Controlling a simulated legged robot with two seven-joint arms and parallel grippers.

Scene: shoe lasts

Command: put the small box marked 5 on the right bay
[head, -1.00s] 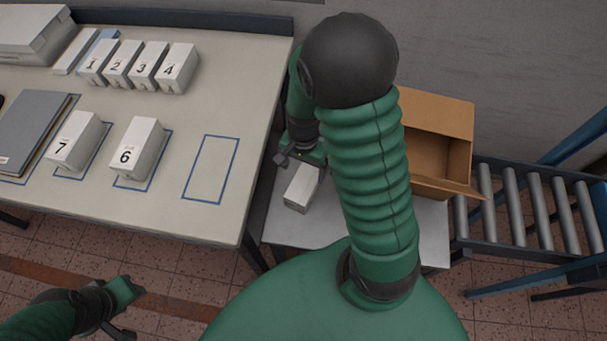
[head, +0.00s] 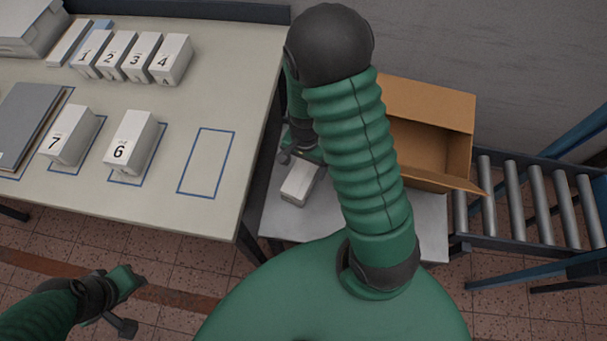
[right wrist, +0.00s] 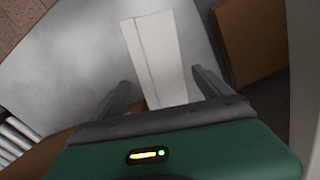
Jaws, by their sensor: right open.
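A small white box (head: 299,183) lies on the grey side table; no number shows on its visible faces. My right gripper (head: 302,158) is just beyond the box in the head view, partly hidden by my own arm. In the right wrist view, the open right gripper (right wrist: 161,86) has its fingers on either side of the near end of the white box (right wrist: 155,45). The right bay (head: 207,162) is an empty blue outline on the workbench. My left gripper (head: 125,302) is low at the left, over the floor; its jaw opening is unclear.
Boxes 6 (head: 131,142) and 7 (head: 69,137) stand in outlines left of the right bay. Boxes 1 to 4 (head: 130,55) stand in a row behind. An open cardboard carton (head: 430,105) sits right of my arm, beside a roller conveyor (head: 525,200).

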